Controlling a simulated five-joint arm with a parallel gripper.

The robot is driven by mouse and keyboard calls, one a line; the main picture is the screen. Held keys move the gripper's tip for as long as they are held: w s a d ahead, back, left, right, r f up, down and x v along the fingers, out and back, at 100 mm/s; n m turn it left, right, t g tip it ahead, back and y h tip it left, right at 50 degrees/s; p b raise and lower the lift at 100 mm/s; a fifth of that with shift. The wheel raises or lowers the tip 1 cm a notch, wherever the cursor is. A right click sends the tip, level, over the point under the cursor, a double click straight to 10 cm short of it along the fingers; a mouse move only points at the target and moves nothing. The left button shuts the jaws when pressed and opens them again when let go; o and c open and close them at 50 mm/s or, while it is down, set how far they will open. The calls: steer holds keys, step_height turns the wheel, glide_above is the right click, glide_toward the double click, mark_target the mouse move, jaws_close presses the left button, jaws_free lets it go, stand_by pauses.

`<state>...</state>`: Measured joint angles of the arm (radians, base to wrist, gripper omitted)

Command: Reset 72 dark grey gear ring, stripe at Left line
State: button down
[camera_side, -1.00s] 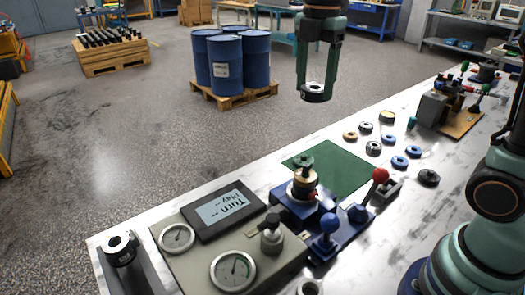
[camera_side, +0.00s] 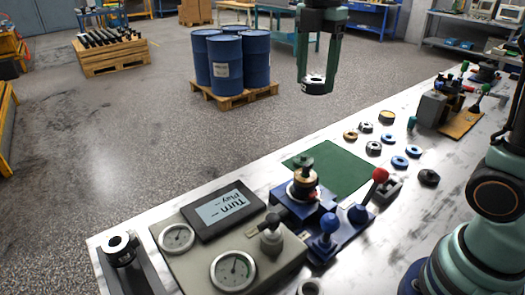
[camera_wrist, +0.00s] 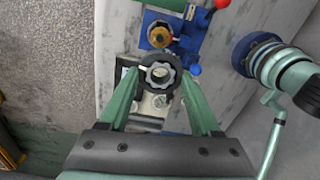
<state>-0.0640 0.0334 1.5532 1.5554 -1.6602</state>
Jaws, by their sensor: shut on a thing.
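My gripper (camera_side: 315,75) hangs high above the floor side of the bench, shut on a dark grey gear ring (camera_side: 314,87). In the wrist view the gear ring (camera_wrist: 148,82) sits between the two green fingers, its toothed hole facing the camera. A pale mark shows on the ring's left side there. The blue fixture (camera_side: 290,205) on the bench carries a brass-coloured part (camera_side: 305,181) with a dark green top. In the wrist view the brass part (camera_wrist: 159,37) shows beyond the ring, and the two are apart.
A grey panel holds gauges (camera_side: 233,270) and a display (camera_side: 224,208). Red-knobbed (camera_side: 381,173) and blue-knobbed (camera_side: 329,224) levers stand by the fixture. Several loose rings (camera_side: 373,148) lie behind. The green mat (camera_side: 345,170) is largely clear. A black cylinder (camera_side: 120,249) stands at the near-left corner.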

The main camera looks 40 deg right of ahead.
steer(key=n, duration=0.7)
glide_above(306, 166)
step_height(306, 166, down, 14)
steer(key=shift+f, duration=1.85)
steer(key=shift+s+f, duration=0.1)
steer(key=shift+f, duration=0.8)
stand_by(0.5)
steer(key=shift+f, duration=0.45)
steer(key=shift+f, duration=0.45)
stand_by(0.5)
jaws_free()
